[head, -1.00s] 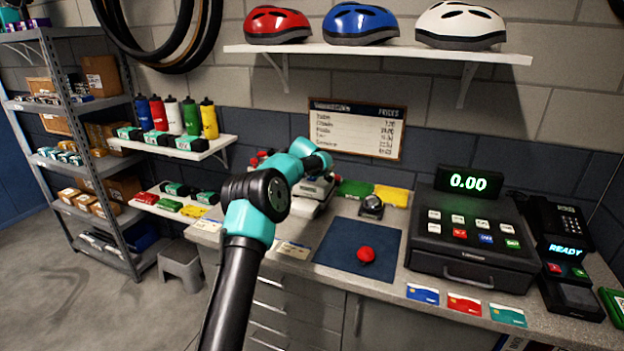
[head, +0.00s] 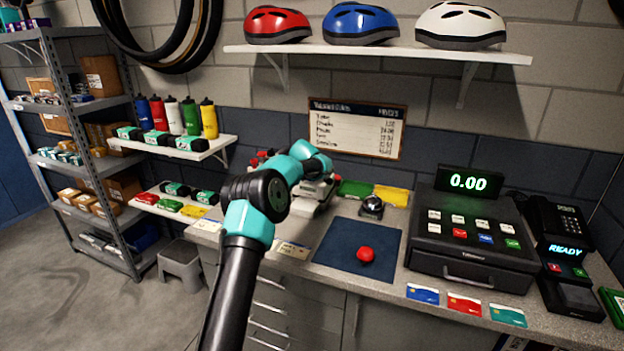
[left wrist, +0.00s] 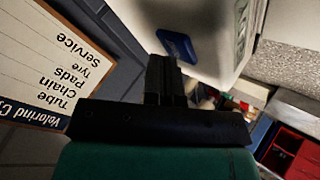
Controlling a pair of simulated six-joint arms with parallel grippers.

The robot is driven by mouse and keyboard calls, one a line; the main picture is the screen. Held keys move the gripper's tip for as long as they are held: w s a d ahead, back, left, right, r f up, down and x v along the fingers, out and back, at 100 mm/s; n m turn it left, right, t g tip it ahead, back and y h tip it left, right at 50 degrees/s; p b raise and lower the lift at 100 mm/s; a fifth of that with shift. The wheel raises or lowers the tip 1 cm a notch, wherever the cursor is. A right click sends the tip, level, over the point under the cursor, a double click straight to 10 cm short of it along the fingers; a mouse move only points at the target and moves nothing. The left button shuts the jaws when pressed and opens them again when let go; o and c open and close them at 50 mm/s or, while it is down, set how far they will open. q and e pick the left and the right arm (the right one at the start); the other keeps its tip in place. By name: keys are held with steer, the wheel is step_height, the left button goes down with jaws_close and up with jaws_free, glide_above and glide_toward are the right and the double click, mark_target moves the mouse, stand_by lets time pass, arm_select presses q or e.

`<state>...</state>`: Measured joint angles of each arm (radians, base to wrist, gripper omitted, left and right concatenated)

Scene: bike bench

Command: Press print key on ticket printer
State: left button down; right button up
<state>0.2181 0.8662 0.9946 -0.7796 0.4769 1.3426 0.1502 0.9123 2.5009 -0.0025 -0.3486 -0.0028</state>
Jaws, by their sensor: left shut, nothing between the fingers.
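The ticket printer (head: 306,207) is a white machine on the bench, partly hidden behind my left arm in the head view. In the left wrist view the pale printer body (left wrist: 205,25) fills the top, with a blue key (left wrist: 177,45) bearing pale lettering. My left gripper (left wrist: 160,62) is shut and empty, its black fingertips right by the blue key. I cannot tell whether they touch it. In the head view the left fingers are hidden behind my arm. My right gripper is not in view.
A blue mat (head: 345,247) with a red ball-like item (head: 365,254) lies to the right of the printer. A bell (head: 372,206), green and yellow packets and a cash register (head: 472,242) stand beyond. A price board (head: 357,128) hangs behind.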

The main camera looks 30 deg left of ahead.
arm_select(q)
steer(key=shift+f, duration=0.15)
stand_by(0.4)
steer(key=shift+r, duration=0.6)
steer(key=shift+r, duration=0.1)
steer(key=shift+r, duration=2.95)
